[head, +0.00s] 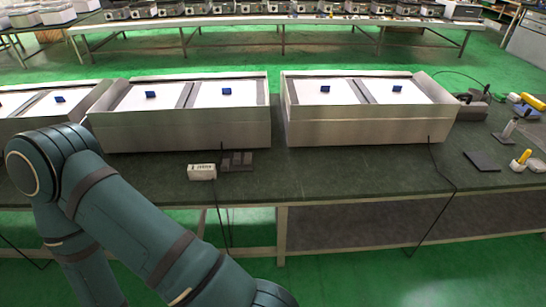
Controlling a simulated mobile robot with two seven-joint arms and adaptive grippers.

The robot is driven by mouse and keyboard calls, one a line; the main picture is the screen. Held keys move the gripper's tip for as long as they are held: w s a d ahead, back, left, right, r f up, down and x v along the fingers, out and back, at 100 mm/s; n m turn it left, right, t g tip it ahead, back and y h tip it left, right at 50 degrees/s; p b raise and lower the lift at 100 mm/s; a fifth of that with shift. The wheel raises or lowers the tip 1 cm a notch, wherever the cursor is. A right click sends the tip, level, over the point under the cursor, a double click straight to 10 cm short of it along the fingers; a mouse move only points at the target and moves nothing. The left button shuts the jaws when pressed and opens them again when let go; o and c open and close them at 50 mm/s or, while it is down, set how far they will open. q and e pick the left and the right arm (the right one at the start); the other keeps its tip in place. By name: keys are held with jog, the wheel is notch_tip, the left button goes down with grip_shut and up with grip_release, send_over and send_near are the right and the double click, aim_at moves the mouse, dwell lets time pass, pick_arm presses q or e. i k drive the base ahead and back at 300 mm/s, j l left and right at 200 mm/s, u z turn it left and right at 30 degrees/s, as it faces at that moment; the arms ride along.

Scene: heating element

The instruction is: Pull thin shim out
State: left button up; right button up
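Several small dark grey flat pieces (237,161) lie close together on the dark green bench top, in front of the middle steel unit. They look like shims, but I cannot tell which is thin. A small white box (201,172) with dark lettering sits just left of them. Small blue blocks stand on the white panels of the steel units, one of them on the middle unit (227,91) and one on the right unit (397,88). My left arm crosses the lower left, but its gripper is out of view. My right gripper is not in view.
The middle steel unit (185,132) and the right steel unit (370,132) stand on the bench (340,175), with a narrow gap between them. A black cable hangs over the front edge. A dark flat plate (482,161) and yellow-handled tools (522,157) lie at right.

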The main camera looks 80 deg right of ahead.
aim_at(247, 159)
jog(key=z, duration=2.5)
